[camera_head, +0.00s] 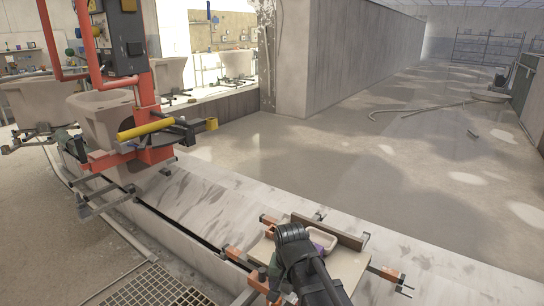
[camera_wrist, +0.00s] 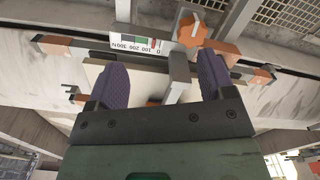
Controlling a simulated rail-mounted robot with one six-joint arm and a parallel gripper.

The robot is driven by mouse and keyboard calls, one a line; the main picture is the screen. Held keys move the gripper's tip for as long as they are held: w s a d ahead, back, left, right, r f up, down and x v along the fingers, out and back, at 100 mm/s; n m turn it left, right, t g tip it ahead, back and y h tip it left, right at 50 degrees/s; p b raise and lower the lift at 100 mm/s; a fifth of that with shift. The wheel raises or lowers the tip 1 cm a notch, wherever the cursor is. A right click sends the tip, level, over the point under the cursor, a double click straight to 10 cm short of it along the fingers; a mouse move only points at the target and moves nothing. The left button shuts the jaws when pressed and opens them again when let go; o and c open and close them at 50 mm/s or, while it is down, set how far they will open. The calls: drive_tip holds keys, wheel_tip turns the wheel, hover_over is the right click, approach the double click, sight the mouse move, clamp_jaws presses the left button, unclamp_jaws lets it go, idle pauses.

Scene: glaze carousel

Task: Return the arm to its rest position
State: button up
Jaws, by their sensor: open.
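My arm (camera_head: 310,270) reaches in from the bottom of the head view, low over a clamp fixture with a pale board (camera_head: 345,265). In the wrist view my gripper (camera_wrist: 162,78) is open, with its two purple padded fingers well apart. A grey upright bar (camera_wrist: 179,72) shows between the fingers, nearer the right one. I cannot tell whether either finger touches it. In the head view my arm hides most of the gripper and part of the fixture.
A force scale (camera_wrist: 138,46) and an orange knob (camera_wrist: 193,32) lie beyond the fingers. Orange-ended clamp bars (camera_head: 388,273) stick out around the board. A red-framed machine (camera_head: 146,90) with a yellow cylinder (camera_head: 146,129) stands at left. Open floor (camera_head: 330,150) lies behind the track.

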drive_tip(key=s+d+n, duration=0.3)
drive_tip(key=s+d, duration=0.5)
drive_tip(key=d, duration=0.4)
wheel_tip(320, 180, up, 23)
drive_tip(key=p, duration=2.3)
drive_tip(key=shift+w+d, duration=0.35)
drive_tip(key=shift+w, duration=0.1)
